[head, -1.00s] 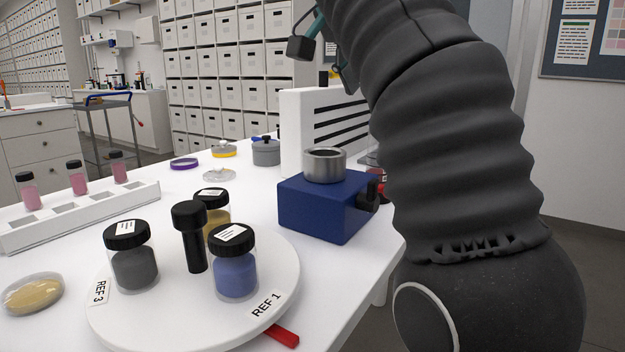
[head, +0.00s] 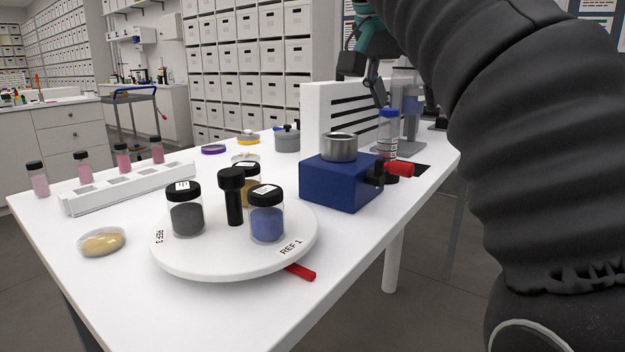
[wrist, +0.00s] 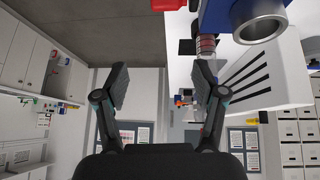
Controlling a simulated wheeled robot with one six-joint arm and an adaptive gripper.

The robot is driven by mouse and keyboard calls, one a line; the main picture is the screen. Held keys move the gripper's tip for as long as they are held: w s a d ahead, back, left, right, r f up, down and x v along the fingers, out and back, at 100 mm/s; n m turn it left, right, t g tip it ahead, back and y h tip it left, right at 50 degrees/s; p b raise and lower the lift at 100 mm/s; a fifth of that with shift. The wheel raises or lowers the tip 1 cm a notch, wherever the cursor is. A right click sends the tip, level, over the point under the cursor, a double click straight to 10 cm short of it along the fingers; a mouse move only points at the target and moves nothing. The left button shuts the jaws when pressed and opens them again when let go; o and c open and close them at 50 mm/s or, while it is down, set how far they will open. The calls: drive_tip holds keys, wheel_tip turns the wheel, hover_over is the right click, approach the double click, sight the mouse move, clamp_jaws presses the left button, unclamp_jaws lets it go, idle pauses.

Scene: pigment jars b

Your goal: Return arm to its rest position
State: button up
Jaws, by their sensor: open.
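My gripper (head: 361,84) shows at the top of the head view, above the far side of the table and behind the blue box. In the wrist view my gripper (wrist: 161,86) has its two fingers wide apart with nothing between them. My dark ribbed arm fills the right of the head view and hides part of the room behind it.
A white turntable (head: 205,262) holds a grey jar (head: 187,216), a blue jar (head: 267,221) and an ochre jar. A blue box (head: 335,185) bears a metal cup (head: 340,147). A white slotted panel (head: 315,115) and a blue-capped bottle (head: 388,135) stand behind.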

drive_tip(key=s+d+f+n+y, duration=0.1)
drive_tip(key=s+f, duration=0.5)
drive_tip(key=f, duration=0.6)
drive_tip(key=s+f+n+y, duration=0.2)
drive_tip(key=s+f+n, duration=0.2)
drive_tip(key=f, duration=0.9)
drive_tip(key=s+d+f+n+y, duration=0.1)
drive_tip(key=s+f+n, duration=0.1)
drive_tip(key=s+f, duration=0.6)
wheel_tip(320, 180, down, 5)
drive_tip(key=shift+s+d+f+n+t+y, duration=0.1)
drive_tip(key=shift+s+d+n+t+y, duration=0.2)
drive_tip(key=shift+s+t+y, duration=0.1)
